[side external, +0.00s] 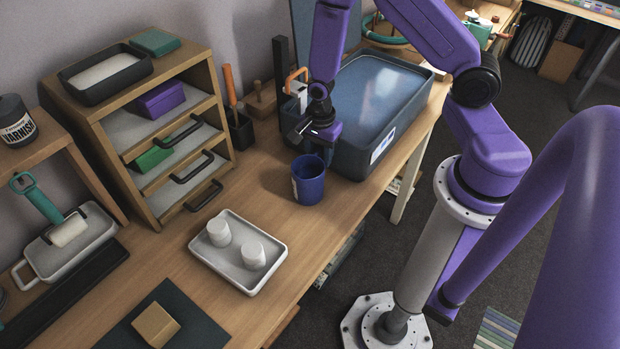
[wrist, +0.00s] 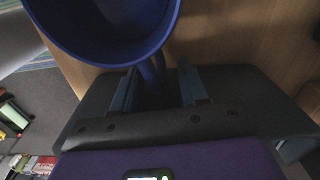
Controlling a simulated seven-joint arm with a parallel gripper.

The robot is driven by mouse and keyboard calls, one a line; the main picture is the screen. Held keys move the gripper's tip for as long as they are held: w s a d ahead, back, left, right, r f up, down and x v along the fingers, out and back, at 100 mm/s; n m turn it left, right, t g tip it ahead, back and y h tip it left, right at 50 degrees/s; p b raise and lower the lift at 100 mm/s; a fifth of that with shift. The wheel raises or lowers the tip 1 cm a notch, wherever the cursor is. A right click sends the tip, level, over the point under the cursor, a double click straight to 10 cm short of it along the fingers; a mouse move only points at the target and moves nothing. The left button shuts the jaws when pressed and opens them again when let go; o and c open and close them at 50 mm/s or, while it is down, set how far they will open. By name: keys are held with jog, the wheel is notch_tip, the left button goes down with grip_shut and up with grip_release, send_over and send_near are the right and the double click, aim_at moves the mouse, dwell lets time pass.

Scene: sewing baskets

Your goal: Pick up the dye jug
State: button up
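The dye jug (side external: 308,186) is a deep blue open-topped vessel standing upright on the wooden bench. In the wrist view the jug (wrist: 100,22) fills the upper left, with its round rim and dark inside showing. Its blue handle (wrist: 156,72) points towards my gripper (wrist: 158,70). My two fingers stand apart, one on each side of the handle, with a visible gap at least on the right. In the side view my gripper (side external: 311,136) is just behind and above the jug, and its fingertips are hard to make out there.
A large dark basin of bluish liquid (side external: 400,140) stands close behind and right of the jug. A white tray (side external: 205,251) with two white cups is in front. A wooden drawer unit (side external: 226,132) and a tool holder (side external: 242,136) are to the left. Bare bench lies left of the jug.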

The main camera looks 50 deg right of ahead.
grip_shut()
jog(key=shift+r, duration=0.2)
